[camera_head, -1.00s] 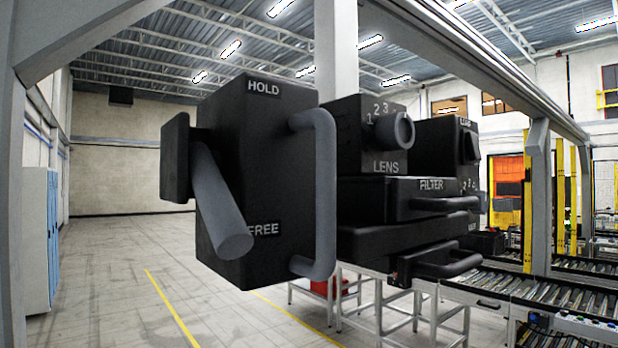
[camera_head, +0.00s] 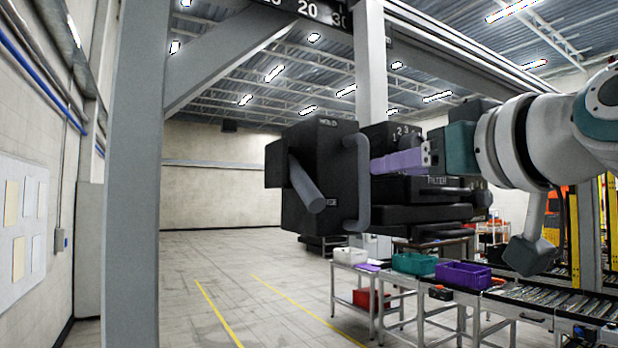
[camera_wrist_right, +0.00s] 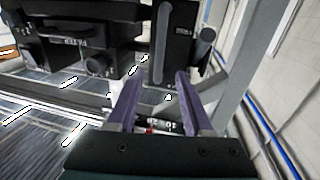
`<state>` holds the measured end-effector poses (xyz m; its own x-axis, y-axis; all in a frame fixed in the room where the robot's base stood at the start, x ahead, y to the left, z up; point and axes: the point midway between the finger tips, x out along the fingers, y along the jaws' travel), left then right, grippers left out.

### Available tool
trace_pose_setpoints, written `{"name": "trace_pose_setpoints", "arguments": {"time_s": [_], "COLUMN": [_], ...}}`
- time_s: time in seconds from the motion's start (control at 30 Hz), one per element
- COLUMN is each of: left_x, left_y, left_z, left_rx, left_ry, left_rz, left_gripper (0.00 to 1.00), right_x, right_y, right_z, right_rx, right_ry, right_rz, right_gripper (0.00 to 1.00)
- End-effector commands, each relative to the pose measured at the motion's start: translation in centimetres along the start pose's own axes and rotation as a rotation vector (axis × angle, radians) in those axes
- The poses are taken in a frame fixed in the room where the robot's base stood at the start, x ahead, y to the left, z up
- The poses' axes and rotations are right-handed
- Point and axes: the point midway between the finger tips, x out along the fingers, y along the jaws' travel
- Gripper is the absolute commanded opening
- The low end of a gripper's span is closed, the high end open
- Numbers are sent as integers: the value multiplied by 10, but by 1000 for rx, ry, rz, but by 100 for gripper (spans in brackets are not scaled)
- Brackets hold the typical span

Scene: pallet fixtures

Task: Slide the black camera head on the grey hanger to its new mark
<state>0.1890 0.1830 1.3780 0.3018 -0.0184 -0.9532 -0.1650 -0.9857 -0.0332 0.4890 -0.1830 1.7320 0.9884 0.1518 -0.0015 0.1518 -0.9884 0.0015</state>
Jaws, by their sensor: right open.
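The black camera head (camera_head: 335,150) hangs from the grey hanger (camera_head: 371,60), with a grey upright bar handle (camera_head: 362,185) on its face. A thick grey lever (camera_head: 308,185) slants downward on its left part; the upper label reads HOLD. My right gripper (camera_head: 374,164), with purple fingers, is open and points left, its tips close to the bar handle. In the right wrist view the open fingers (camera_wrist_right: 154,80) face the bar handle (camera_wrist_right: 174,45); I cannot tell whether they touch it. My left gripper is not in view.
A black numbered scale (camera_head: 307,10) runs along the overhead beam, showing 20 and 30. A grey post (camera_head: 132,190) stands at left. Below are a teal bin (camera_head: 414,264), a purple bin (camera_head: 463,275) and roller conveyors (camera_head: 540,300). The floor at left is clear.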

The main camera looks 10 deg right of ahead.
Motion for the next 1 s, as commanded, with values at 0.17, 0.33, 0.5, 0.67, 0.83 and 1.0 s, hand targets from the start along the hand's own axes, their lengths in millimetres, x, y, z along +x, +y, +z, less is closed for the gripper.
{"name": "trace_pose_setpoints", "arguments": {"time_s": [0.17, 0.33, 0.5, 0.67, 0.83, 1.0], "left_x": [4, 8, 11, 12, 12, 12], "left_y": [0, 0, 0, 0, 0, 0], "left_z": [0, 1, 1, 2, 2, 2], "left_rx": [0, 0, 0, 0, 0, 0], "left_ry": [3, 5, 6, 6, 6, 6], "left_rz": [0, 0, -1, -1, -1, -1], "left_gripper": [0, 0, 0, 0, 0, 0], "right_x": [18, 47, 74, 90, 97, 97], "right_y": [0, -1, -1, 0, 0, 0], "right_z": [-1, 0, -1, -1, -1, -1], "right_rx": [2, 2, 1, 1, 0, 0], "right_ry": [3, 2, 2, 1, 1, 1], "right_rz": [-1, -2, -1, 0, 0, 1], "right_gripper": [51, 51, 51, 51, 51, 51]}}
